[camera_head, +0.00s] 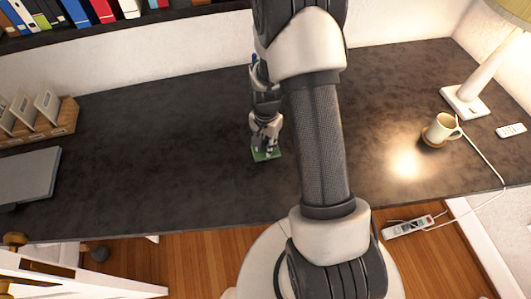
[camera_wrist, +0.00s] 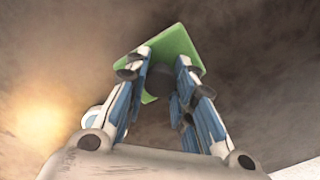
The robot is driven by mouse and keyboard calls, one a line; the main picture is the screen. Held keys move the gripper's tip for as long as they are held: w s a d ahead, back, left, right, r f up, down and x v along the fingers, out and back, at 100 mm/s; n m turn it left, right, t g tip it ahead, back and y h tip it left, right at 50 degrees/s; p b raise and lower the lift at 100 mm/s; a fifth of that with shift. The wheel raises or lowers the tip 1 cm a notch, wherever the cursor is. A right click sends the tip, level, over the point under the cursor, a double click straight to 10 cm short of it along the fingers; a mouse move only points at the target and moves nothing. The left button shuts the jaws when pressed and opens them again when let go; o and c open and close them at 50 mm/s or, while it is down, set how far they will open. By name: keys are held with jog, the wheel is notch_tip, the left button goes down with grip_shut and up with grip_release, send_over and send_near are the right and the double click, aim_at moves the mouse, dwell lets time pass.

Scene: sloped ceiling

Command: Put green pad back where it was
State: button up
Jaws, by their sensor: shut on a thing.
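The green pad (camera_head: 268,156) is a thin, flat piece at the tips of my gripper (camera_head: 265,147), over the middle of the dark desk (camera_head: 170,130). In the wrist view the pad (camera_wrist: 178,43) lies between and beyond the two fingers of my gripper (camera_wrist: 160,72), which is shut on it. A dark round part shows between the fingers. I cannot tell whether the pad touches the desk or hangs just above it. My arm hides part of the desk to the right of the pad.
A lamp (camera_head: 465,101) and a white remote (camera_head: 511,130) are farther right. A laptop (camera_head: 28,177) and wooden file rack (camera_head: 35,125) are at the left. The desk left of my gripper is clear.

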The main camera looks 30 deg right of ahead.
jog(key=shift+f+b, duration=0.55)
jog(key=shift+f, duration=1.6)
jog(key=shift+f, duration=0.1)
jog(key=shift+f, duration=0.15)
jog(key=o, duration=1)
jog(key=shift+c, duration=0.2)
